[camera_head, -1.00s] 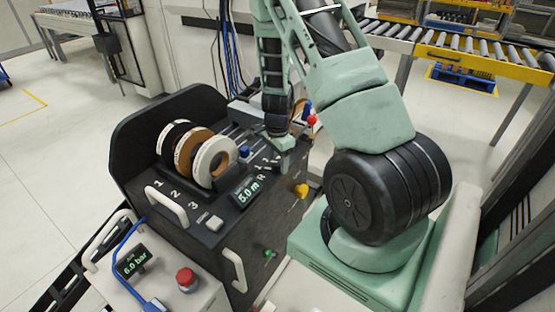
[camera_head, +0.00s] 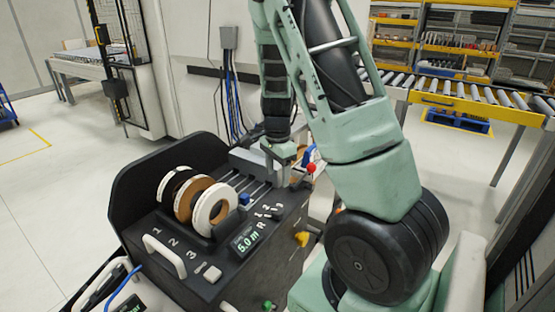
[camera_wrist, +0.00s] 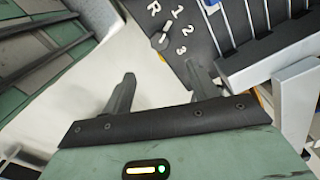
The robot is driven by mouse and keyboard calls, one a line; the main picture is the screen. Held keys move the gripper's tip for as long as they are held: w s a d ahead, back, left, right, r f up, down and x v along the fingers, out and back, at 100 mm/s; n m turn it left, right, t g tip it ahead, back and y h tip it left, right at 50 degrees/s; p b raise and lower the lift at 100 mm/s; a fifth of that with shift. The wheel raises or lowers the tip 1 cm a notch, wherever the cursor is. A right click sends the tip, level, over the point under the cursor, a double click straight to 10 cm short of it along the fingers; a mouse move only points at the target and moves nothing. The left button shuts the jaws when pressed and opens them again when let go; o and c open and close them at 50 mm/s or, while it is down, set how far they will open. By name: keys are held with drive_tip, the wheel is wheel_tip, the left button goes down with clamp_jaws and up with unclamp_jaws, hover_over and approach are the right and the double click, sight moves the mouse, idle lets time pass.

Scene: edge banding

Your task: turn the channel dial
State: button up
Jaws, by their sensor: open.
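The channel dial (camera_wrist: 162,39) shows in the wrist view as a small knob with a pale bar, beside the white marks R, 1, 2 and 3. Its bar slants up toward the mark 1, though it is too small to be certain. In the head view the same marks (camera_head: 267,211) show on the top right of the black machine (camera_head: 185,262). My gripper (camera_wrist: 162,78) is open and empty, its fingers apart, with the dial ahead of the gap between them. In the head view my gripper (camera_head: 284,166) hangs above the machine, behind the marks, apart from the dial.
Several tape rolls (camera_head: 213,208) stand on the machine, left of the dial. A display (camera_head: 247,241) reads 5.0 m. A blue knob (camera_head: 244,199), red ball knob (camera_head: 311,168) and yellow knob (camera_head: 302,239) are close by. Metal rails (camera_wrist: 245,25) rise right of the dial in the wrist view.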

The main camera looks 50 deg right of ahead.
drive_tip(key=shift+r, duration=1.95)
